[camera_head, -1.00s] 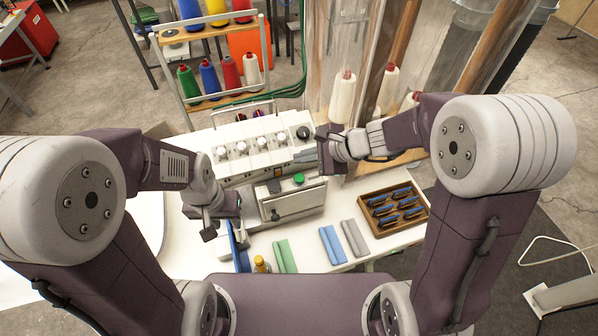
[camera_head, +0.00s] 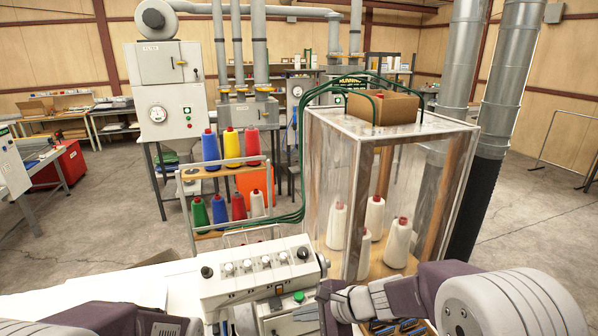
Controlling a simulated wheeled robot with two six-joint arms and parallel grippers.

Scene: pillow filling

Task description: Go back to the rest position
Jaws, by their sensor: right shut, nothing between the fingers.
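My right arm comes in from the lower right. Its dark gripper (camera_head: 325,303) is shut and empty beside the right end of the white sewing machine (camera_head: 262,268); I cannot tell whether they touch. My left arm (camera_head: 112,318) shows only along the bottom edge at the left, and its gripper is out of the picture. The machine has several knobs along its top and a green button on its front.
A thread rack (camera_head: 205,172) with colored cones stands behind the machine. A clear-walled cabinet (camera_head: 335,165) with white cones inside stands behind on the right, a cardboard box (camera_head: 385,107) on top. Part of a wooden tray (camera_head: 425,326) shows at the bottom. The white tabletop (camera_head: 130,285) is bare at left.

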